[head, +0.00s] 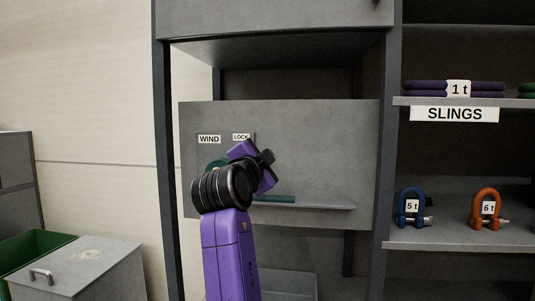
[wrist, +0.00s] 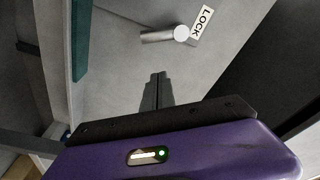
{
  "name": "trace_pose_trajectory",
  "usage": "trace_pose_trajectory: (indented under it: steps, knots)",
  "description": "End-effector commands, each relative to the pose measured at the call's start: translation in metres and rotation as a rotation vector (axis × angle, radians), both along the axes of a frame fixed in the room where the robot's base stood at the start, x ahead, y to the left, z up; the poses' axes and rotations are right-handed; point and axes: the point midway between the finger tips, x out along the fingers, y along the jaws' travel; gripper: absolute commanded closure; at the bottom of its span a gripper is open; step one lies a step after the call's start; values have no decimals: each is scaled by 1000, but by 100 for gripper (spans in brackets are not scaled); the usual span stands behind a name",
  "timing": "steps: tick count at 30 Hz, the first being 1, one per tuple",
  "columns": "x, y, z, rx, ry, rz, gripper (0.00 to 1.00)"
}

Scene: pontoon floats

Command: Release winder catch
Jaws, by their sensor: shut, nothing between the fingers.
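A grey panel (head: 320,150) carries a WIND label (head: 209,139) and a LOCK label (head: 241,136). The LOCK label (wrist: 202,22) shows in the wrist view beside a short silver catch (wrist: 163,35) with a round end. A teal round part (head: 214,164), likely the winder, shows below the WIND label, partly hidden by my arm. My gripper (head: 265,158) is in front of the panel, just below and right of the LOCK label, and hides the catch in the head view. In the wrist view my gripper (wrist: 155,76) is shut and empty, apart from the catch.
A teal bar (head: 273,198) lies along a narrow ledge (head: 325,207) low on the panel. Shelves with slings (head: 430,87), a blue shackle (head: 412,208) and an orange shackle (head: 486,209) stand at right. A grey box (head: 85,270) and a green bin (head: 30,248) are at lower left.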

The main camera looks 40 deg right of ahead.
Motion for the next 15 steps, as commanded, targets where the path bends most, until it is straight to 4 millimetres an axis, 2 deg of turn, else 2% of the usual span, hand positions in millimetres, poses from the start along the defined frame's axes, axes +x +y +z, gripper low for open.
trace_pose_trajectory:
  steps: [1,6,15]
  knots:
    - [-5,10,0,-2,-1,3,100]
    - [-18,31,-2,-1,0,1,100]
    - [-25,42,-3,0,0,-1,100]
